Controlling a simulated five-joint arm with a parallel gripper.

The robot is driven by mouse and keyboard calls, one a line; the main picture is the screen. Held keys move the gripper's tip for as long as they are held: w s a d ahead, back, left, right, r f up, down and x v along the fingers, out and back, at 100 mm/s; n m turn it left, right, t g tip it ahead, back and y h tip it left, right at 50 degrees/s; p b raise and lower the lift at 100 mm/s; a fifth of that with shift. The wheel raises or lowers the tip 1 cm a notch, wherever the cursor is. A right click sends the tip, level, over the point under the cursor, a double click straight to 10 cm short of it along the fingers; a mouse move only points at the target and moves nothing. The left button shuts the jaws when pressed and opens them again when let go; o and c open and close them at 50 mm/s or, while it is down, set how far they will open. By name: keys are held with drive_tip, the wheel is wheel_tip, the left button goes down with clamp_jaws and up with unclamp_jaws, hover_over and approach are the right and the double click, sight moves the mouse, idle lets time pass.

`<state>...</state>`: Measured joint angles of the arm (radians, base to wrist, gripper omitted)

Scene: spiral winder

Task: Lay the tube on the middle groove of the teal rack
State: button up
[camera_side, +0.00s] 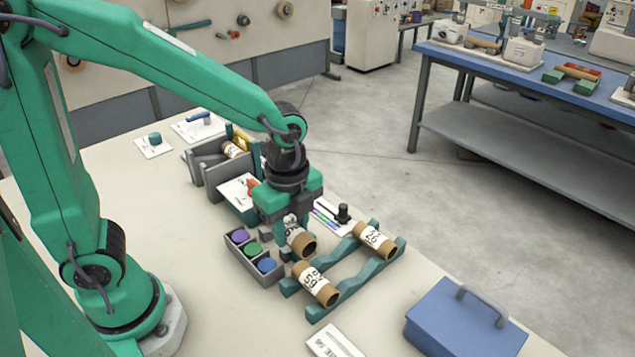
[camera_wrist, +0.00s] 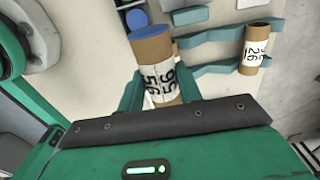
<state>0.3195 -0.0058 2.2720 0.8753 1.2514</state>
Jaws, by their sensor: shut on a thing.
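My gripper (camera_side: 285,222) is shut on a brown cardboard tube (camera_side: 299,238) with a white numbered label. It holds the tube above the bench, left of the teal rack (camera_side: 357,277). In the wrist view the held tube (camera_wrist: 155,75) is between the jaws, and its upper end shows blue. The rack has two wavy rails, also seen in the wrist view (camera_wrist: 215,37). One labelled tube (camera_side: 316,285) lies across its near end and another (camera_side: 374,240) across its far end. The middle groove between them is empty.
A grey tray (camera_side: 254,258) with purple, green and blue round pieces stands left of the rack. A blue box (camera_side: 462,320) with a handle sits to the right. A white card (camera_side: 333,342) lies in front. A grey holder (camera_side: 215,168) stands behind my gripper.

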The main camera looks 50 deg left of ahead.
drive_tip(key=shift+d, duration=0.15)
drive_tip(key=d+r, duration=0.1)
drive_tip(key=d, duration=1.1)
drive_tip(key=w+a+f, duration=0.6)
drive_tip(key=w+a, duration=0.1)
drive_tip(key=w, duration=0.3)
drive_tip(key=shift+a+f, duration=0.2)
drive_tip(key=shift+f, duration=0.15)
drive_tip(key=shift+f, duration=2)
drive_tip(key=shift+f, duration=0.6)
drive_tip(key=o, duration=1)
drive_tip(key=shift+c, duration=0.2)
drive_tip(key=shift+r, duration=0.2)
